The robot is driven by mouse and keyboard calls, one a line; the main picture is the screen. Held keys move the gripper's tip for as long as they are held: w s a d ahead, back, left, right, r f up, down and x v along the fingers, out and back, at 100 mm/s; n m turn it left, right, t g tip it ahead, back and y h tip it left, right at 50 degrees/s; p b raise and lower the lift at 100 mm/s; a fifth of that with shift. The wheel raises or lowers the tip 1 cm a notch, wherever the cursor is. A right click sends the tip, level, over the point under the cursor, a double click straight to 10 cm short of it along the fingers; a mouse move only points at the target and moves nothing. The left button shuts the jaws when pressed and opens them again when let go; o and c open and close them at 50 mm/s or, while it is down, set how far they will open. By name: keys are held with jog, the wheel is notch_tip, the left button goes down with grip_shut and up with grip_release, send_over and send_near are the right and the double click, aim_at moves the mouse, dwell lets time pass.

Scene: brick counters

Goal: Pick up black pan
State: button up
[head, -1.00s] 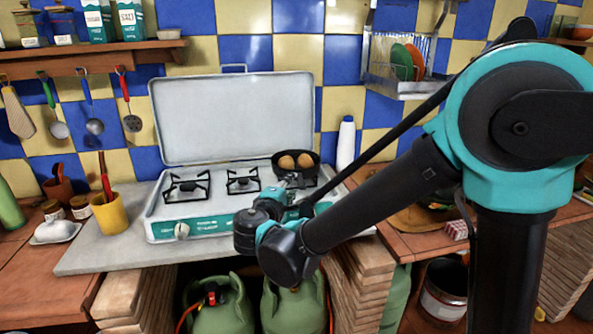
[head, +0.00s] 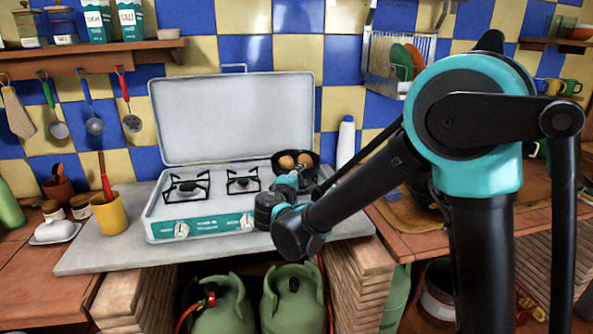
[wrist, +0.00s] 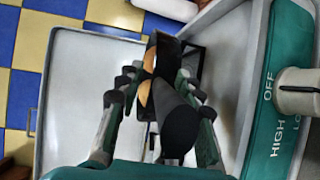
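The black pan (head: 314,166) sits on the right-hand side of the stove and holds two brown, egg-like items (head: 296,161). My gripper (head: 290,182) is right at the pan's near side and hides part of it. In the wrist view the pan's dark handle (wrist: 180,122) points toward the camera, between the two fingers of my gripper (wrist: 157,76). The fingers stand apart, one on each side of the handle, and gaps show beside it. The pan body (wrist: 193,62) lies beyond the fingertips, partly hidden.
The white stove (head: 160,221) has its lid (head: 232,118) raised behind the burners. Two burner grates (head: 187,187) to the left are empty. A white bottle (head: 346,143) stands just right of the pan. A yellow cup (head: 109,214) stands left of the stove.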

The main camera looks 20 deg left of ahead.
jog(key=shift+c, duration=0.3)
grip_shut()
jog(key=shift+r, duration=0.1)
